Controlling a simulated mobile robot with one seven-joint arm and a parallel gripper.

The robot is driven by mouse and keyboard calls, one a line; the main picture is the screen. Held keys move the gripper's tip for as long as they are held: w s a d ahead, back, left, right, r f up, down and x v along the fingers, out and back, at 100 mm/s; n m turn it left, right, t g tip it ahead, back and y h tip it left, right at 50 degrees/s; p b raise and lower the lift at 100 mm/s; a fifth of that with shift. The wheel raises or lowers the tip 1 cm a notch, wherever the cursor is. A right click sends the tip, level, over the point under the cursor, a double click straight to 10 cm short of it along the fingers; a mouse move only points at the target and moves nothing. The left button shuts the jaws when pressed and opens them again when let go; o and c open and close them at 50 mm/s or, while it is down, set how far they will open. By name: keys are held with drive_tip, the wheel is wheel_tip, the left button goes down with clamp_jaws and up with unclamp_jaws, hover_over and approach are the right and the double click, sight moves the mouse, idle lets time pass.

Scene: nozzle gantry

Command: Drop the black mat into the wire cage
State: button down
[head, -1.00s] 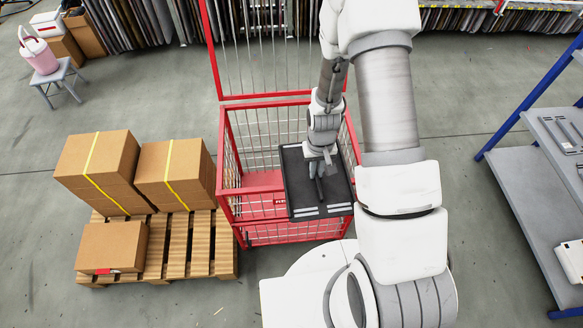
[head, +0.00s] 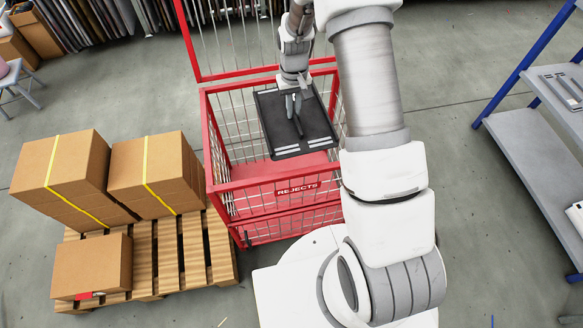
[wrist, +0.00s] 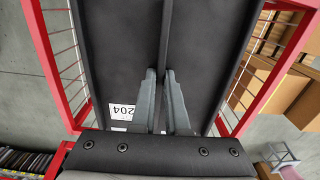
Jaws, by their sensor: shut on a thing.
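The black mat (head: 273,123) is a dark flat panel with a raised rib down its middle and pale strips at its ends. My gripper (head: 294,101) is shut on the rib and holds the mat over the opening of the wire cage. In the wrist view the fingertips (wrist: 160,78) pinch the rib, and a white label reading 204 (wrist: 122,111) shows on the mat. The red-framed wire cage (head: 240,186) has a REJECTS sign on its front and a red floor. The mat hides part of the cage's inside; its exact height over the rim is hard to tell.
A pallet (head: 221,249) with several cardboard boxes (head: 65,173) stands left of the cage. A grey shelf rack with blue posts (head: 527,142) stands at the right. A grey stool (head: 14,77) is at the far left. Open floor lies between cage and rack.

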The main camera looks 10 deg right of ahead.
drive_tip(key=w+b, duration=0.1)
drive_tip(key=b, duration=0.1)
drive_tip(key=w+f+b, duration=0.1)
drive_tip(key=w+b, duration=0.1)
drive_tip(key=b, duration=0.1)
drive_tip(key=w+f+b, duration=0.1)
drive_tip(key=w+b, duration=0.1)
drive_tip(key=shift+w+b, duration=0.1)
drive_tip(key=shift+b, duration=0.2)
drive_tip(key=w+b, duration=0.2)
drive_tip(key=b, duration=0.1)
drive_tip(key=shift+r, duration=0.4)
wheel_tip(320, 180, down, 6)
drive_tip(key=b, duration=0.4)
drive_tip(key=shift+r+b, duration=0.1)
drive_tip(key=shift+b, duration=0.3)
drive_tip(key=c, duration=0.8)
unclamp_jaws()
drive_tip(key=shift+s, duration=0.1)
drive_tip(key=shift+c, duration=0.2)
wheel_tip(320, 180, up, 16)
drive_tip(key=p, duration=0.5)
drive_tip(key=shift+r, duration=0.75)
